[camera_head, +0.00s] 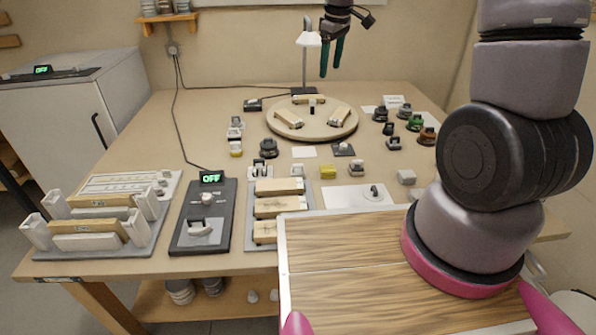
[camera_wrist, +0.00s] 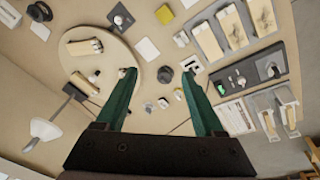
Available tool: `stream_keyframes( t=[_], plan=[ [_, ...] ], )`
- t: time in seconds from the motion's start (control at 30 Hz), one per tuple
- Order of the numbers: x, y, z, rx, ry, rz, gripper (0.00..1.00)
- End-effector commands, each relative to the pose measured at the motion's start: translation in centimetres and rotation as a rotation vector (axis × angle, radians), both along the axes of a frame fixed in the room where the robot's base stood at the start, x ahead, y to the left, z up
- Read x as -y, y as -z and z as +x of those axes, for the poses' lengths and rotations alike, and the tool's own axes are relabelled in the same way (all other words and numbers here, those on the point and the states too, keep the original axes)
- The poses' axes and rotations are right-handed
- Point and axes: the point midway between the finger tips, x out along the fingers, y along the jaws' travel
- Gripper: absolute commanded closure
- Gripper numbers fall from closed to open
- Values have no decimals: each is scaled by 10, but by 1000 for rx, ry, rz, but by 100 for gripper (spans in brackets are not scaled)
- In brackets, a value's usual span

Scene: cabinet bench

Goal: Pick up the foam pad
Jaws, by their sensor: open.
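I cannot tell for sure which small item is the foam pad. A small yellow block (camera_head: 327,172) lies mid-table, and a yellow block (camera_wrist: 164,14) shows at the top of the wrist view. A pale grey block (camera_head: 406,177) lies farther right, near the wooden-topped surface. My gripper (camera_head: 331,65) hangs high above the back of the table, beyond the round board. In the wrist view my gripper (camera_wrist: 159,75) has its two green fingers wide apart, with nothing held between them.
A round board (camera_head: 312,119) with wooden blocks stands at the back beside a lamp (camera_head: 306,45). Several small dark, green and brown items sit to its right. A dark device (camera_head: 203,225) reading OFF, a wooden-block rack (camera_head: 251,218) and a grey fixture (camera_head: 152,240) fill the front left.

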Motion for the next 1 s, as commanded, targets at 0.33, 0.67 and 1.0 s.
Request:
stream_keyframes(
  t=[0.33, 0.67, 1.0],
  plan=[
    [-51, 140, 40, -114, -396, -83, 30],
    [-87, 256, 41, -187, -696, -107, 30],
    [-91, 303, 38, -201, -750, -110, 30]
  ],
)
